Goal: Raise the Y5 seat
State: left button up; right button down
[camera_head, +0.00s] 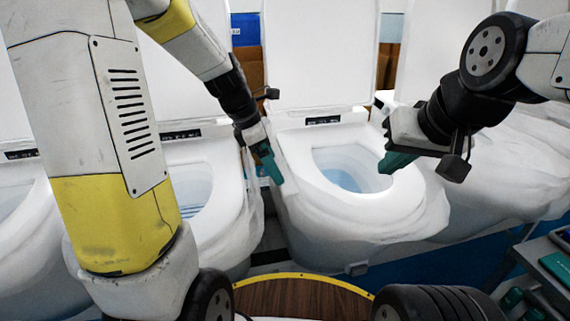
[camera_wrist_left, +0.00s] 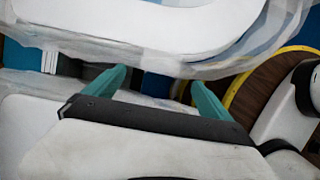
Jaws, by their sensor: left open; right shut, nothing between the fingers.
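The middle white toilet (camera_head: 335,238) stands in front of me with its lid (camera_head: 318,60) up. Its seat (camera_head: 300,160) lies flat around the blue bowl, and no Y5 mark is readable. My left gripper (camera_head: 271,166) has teal fingers and points down beside the seat's left edge. In the left wrist view my left gripper (camera_wrist_left: 158,90) is open and empty, with its fingertips just below the white rim (camera_wrist_left: 135,30); contact cannot be told. My right gripper (camera_head: 396,162) is shut and empty, over the right side of the seat. Its far finger is partly hidden.
Another toilet (camera_head: 225,185) stands close on the left, leaving a narrow gap. A plastic-wrapped toilet (camera_head: 510,170) stands on the right. A shelf (camera_head: 545,265) with teal items is at the lower right. Plastic wrap hangs around the middle toilet's sides.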

aim_at(286, 184)
pick_arm(q)
jog(key=x, duration=0.6)
jog(key=shift+f, duration=0.15)
jog(key=shift+c, duration=0.4)
grip_shut()
jog(key=shift+w+r, duration=0.1)
jog(key=shift+r, duration=0.5)
jog(key=w+a+r+g+h, duration=0.1)
jog(key=w+r+g, duration=0.2)
jog(key=r, duration=0.4)
jog(key=w+a+r+n+g+h, duration=0.1)
jog(key=w+r+g, duration=0.2)
jog(key=r, duration=0.5)
